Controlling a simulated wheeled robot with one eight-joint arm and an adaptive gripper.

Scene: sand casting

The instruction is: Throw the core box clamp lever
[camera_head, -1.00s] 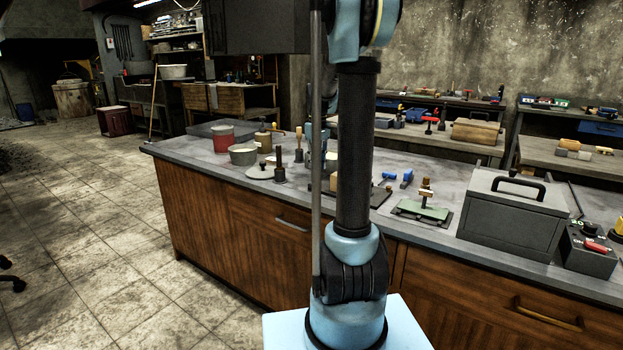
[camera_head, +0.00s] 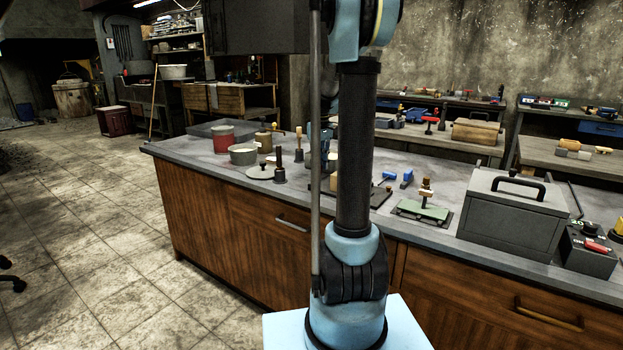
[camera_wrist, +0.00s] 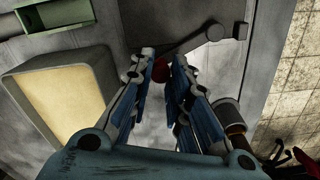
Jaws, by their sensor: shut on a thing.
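In the wrist view, my gripper (camera_wrist: 165,65) has its two blue-padded fingers on either side of a red ball knob (camera_wrist: 160,72). It is shut on this knob at the fingertips. The dark clamp lever (camera_wrist: 200,38) runs from the knob up and right to a dark block (camera_wrist: 230,18). A box with a cream, sandy top and grey-green rim (camera_wrist: 60,100), perhaps the core box, lies left of the fingers, apart from them. In the head view my arm column hides most of this area, and my fingertips and the knob cannot be made out.
The grey bench top (camera_head: 225,172) holds a red tin (camera_head: 223,140), a grey pot (camera_head: 243,154), a green fixture (camera_head: 424,210) and a grey lidded box (camera_head: 513,218). A green tray-like part (camera_wrist: 45,18) is at the wrist view's upper left. Tiled floor (camera_wrist: 290,75) shows beyond the bench edge.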

